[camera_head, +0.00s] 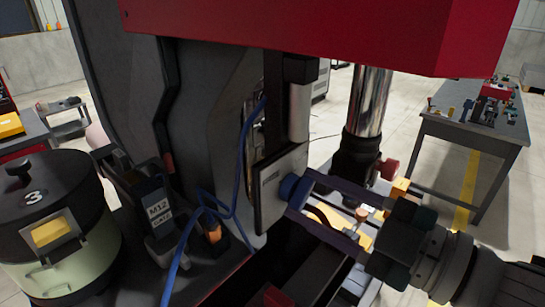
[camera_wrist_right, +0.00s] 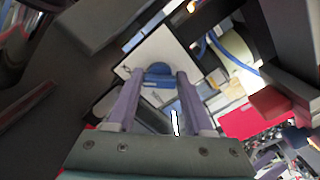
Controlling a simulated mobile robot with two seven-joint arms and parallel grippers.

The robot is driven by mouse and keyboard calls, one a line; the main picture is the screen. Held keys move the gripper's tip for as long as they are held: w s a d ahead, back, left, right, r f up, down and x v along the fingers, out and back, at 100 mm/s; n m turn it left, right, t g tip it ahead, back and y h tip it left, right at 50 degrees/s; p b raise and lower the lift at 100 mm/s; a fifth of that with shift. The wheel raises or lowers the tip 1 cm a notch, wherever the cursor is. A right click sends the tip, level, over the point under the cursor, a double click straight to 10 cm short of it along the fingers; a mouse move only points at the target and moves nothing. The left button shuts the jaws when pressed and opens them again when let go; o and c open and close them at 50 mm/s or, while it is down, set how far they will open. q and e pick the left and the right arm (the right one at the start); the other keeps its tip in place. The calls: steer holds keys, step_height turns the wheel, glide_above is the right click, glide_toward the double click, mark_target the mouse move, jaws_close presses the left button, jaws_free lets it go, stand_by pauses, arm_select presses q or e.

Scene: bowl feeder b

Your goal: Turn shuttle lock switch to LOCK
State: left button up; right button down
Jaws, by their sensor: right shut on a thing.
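The shuttle lock switch shows as a blue round knob (camera_head: 288,186) on a grey switch plate (camera_head: 270,212) near the middle of the head view. My right gripper (camera_head: 299,191) reaches in from the right with its two long purple-grey fingers on either side of the knob, shut on it. In the right wrist view, the blue knob (camera_wrist_right: 158,72) lies between the two fingertips (camera_wrist_right: 157,80), in front of a pale plate (camera_wrist_right: 160,48). The knob's pointer and any LOCK lettering cannot be made out. My left gripper is not in view.
A red machine head (camera_head: 320,30) hangs above. A steel column (camera_head: 368,105) stands behind the fingers. A blue cable (camera_head: 236,190) runs left of the plate, near a block marked M12 (camera_head: 155,207) and a round bowl marked 3 (camera_head: 60,225). A workbench (camera_head: 470,125) stands behind right.

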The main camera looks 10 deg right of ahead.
steer(key=shift+c, duration=1.4)
jaws_free()
steer(key=b+v, duration=0.3)
steer(key=v, duration=0.7)
steer(key=shift+w, duration=0.1)
